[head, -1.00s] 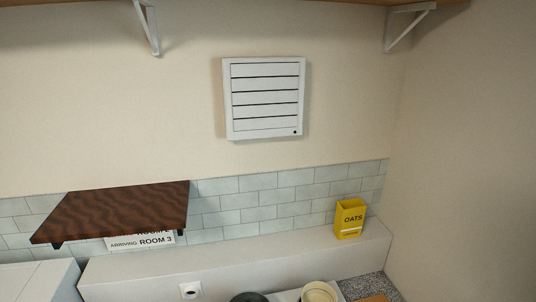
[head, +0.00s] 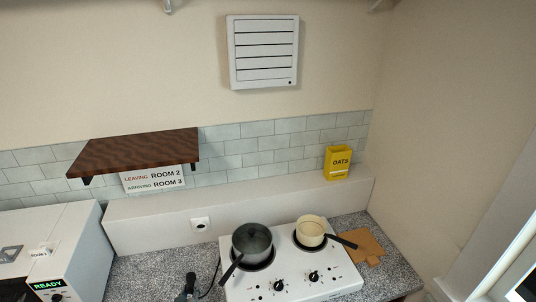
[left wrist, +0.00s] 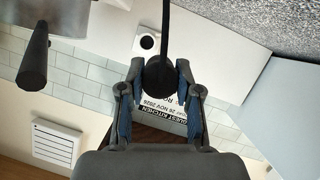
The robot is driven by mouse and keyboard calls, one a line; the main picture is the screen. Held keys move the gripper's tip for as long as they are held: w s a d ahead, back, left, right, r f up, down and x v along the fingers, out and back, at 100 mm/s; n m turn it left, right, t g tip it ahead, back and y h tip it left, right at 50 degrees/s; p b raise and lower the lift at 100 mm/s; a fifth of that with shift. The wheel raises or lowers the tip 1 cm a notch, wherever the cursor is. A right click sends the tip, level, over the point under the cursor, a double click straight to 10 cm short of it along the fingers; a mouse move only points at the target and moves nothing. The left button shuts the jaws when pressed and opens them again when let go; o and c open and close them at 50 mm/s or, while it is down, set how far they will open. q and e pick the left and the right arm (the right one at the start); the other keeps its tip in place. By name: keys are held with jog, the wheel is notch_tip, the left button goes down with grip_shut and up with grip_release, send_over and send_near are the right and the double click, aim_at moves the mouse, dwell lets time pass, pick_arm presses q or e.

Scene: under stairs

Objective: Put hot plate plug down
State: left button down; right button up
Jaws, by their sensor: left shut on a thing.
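The hot plate plug (left wrist: 160,80) is dark and rounded, with a black cord (left wrist: 165,30) running from it. My left gripper (left wrist: 160,70) is shut on it, one finger on each side, in the left wrist view. In the head view my left gripper (head: 186,290) is a small dark shape at the bottom edge, left of the white hot plate (head: 300,284); the plug is hard to make out there. The cord runs towards the hot plate's left side. The wall socket (head: 200,223) is empty. My right gripper is not in view.
A dark pot (head: 252,240) and a cream pan (head: 311,231) stand on the hot plate, handles sticking out. A white appliance (head: 70,240) reading READY is at left. Speckled counter (head: 150,272) between it and the hot plate looks clear. A brown board (head: 362,243) lies right.

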pick_arm(q)
jog(key=s+d+r+m+h+b, duration=0.1)
jog(key=s+d+r+b, duration=0.35)
jog(key=d+b, duration=0.25)
jog(key=f, duration=0.5)
jog(key=shift+s+a+f, duration=0.1)
jog(key=shift+s+a, duration=0.1)
jog(key=shift+s, duration=0.2)
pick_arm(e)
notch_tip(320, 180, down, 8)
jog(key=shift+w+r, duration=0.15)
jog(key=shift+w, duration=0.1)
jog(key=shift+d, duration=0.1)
